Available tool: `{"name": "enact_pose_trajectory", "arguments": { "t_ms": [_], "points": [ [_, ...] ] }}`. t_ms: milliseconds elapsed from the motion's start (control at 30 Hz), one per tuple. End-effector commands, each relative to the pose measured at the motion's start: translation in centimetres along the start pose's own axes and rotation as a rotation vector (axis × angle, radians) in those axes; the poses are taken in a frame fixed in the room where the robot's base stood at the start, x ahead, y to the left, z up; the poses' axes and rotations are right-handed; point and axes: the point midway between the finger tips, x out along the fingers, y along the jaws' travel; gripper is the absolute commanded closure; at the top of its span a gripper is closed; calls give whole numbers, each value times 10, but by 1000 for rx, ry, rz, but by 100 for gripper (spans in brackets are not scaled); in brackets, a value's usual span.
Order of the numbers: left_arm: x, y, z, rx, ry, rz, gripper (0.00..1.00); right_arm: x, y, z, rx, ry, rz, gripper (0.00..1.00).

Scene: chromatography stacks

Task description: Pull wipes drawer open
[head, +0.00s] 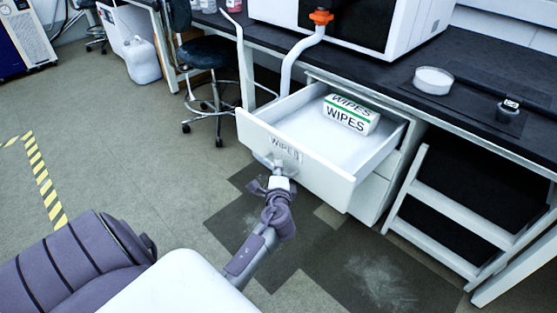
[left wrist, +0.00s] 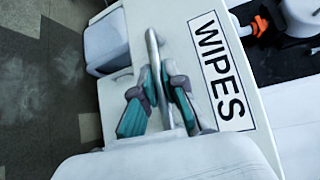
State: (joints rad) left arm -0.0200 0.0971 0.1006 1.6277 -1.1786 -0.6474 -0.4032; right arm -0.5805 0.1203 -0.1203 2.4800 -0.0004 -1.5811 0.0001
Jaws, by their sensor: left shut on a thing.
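The wipes drawer (head: 318,182) is white and stands well out from its cabinet under the bench, with its inside in view. Its front bears a WIPES label (head: 286,149), which is large in the left wrist view (left wrist: 216,65). A white and green box of wipes (head: 349,116) lies inside, toward the back. My left gripper (head: 277,168) is at the drawer front, just below the label. In the left wrist view, its fingers (left wrist: 160,95) are shut on the metal bar handle (left wrist: 155,60). My right gripper is in neither view.
A dark stool (head: 208,55) stands behind the drawer, to the left. A white open frame (head: 455,205) is under the bench at right. The black bench top (head: 480,60) bears a round white dish (head: 433,80). The floor at left is clear, with a yellow and black strip (head: 43,178).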

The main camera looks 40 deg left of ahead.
Motion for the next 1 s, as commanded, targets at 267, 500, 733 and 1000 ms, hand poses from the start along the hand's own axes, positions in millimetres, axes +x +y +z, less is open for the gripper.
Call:
{"name": "enact_pose_trajectory", "arguments": {
  "t_ms": [267, 500, 733, 1000],
  "points": [
    [0, 0, -1, 0, 2, 1, 64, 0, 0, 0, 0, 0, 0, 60],
    [0, 0, 0, 0, 1, 1, 64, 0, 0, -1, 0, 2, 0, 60],
    [-20, 2, -1, 1, 1, 3, 64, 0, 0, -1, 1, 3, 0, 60],
    [-78, 2, 0, -1, 1, 5, 64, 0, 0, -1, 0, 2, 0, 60]
  ]
}}
